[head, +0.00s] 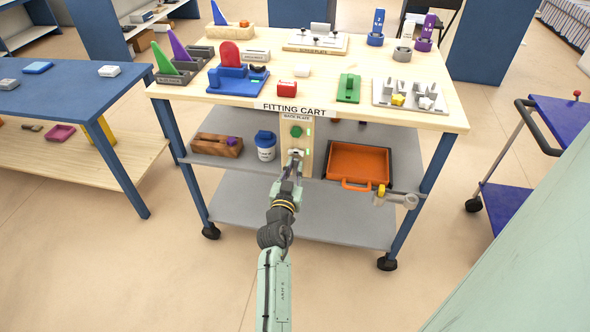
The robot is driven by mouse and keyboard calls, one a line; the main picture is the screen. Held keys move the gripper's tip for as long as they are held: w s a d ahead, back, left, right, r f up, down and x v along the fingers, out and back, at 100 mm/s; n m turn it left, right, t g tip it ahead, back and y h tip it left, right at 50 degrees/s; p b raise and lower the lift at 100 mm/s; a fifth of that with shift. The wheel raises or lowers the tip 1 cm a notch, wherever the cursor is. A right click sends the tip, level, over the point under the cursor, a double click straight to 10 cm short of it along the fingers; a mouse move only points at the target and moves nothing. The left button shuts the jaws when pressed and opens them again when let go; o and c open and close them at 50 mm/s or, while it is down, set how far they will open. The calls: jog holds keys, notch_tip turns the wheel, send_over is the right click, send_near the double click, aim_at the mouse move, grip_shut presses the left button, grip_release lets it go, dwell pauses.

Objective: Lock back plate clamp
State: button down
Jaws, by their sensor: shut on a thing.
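The back plate (307,151) is a pale wooden board hanging upright at the front of the fitting cart, below its label. A green round knob (296,131) sits on its upper part, with small green marks at the right edge. The back plate clamp (296,153) shows as a small light grey piece low on the board. My gripper (295,161) reaches up to it from below and is shut on it. The fingers and arm hide much of the clamp, so its lever position cannot be told.
The cart top (325,65) holds several fixtures and blocks. On the shelf below, a wooden block (217,145) and a white jar with a blue lid (265,147) stand left of the board. An orange tray (357,163) lies close on the right. The floor in front is clear.

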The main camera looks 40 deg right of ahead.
jog(key=shift+a+n, duration=0.1)
jog(key=shift+n, duration=0.2)
jog(key=c, duration=1.6)
grip_release()
jog(key=shift+o, duration=0.2)
jog(key=v, duration=1.2)
